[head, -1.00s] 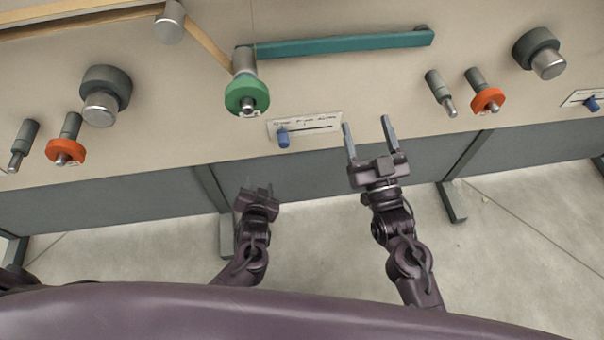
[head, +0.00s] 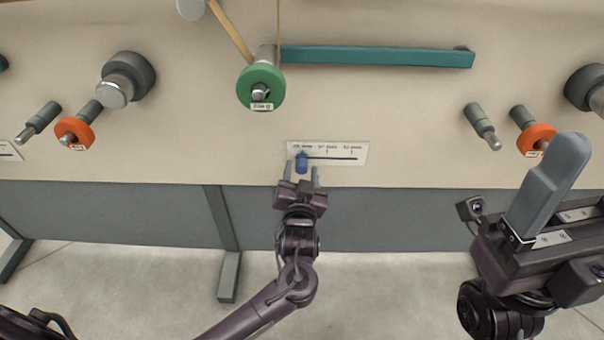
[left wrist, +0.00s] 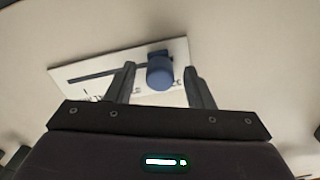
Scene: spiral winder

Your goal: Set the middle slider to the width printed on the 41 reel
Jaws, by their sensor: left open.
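The middle slider's blue knob (head: 301,163) sits at the left end of its slot, on a white scale plate (head: 340,150) with small printed widths. My left gripper (head: 302,172) is open, its fingers on either side of the knob. In the left wrist view the knob (left wrist: 160,74) shows between the two fingers of my left gripper (left wrist: 160,68); contact cannot be told. A green reel (head: 252,88) hangs above the plate with a small label too blurred to read surely. My right gripper (head: 555,190) is large at the right, partly cut off, with one finger clearly visible.
Orange reels (head: 75,133) (head: 533,139) sit on pegs at left and right, with grey rollers (head: 128,78) nearby. A teal bar (head: 375,56) runs above the plate. Another scale plate (head: 8,151) is at the left edge. The panel around the middle slider is clear.

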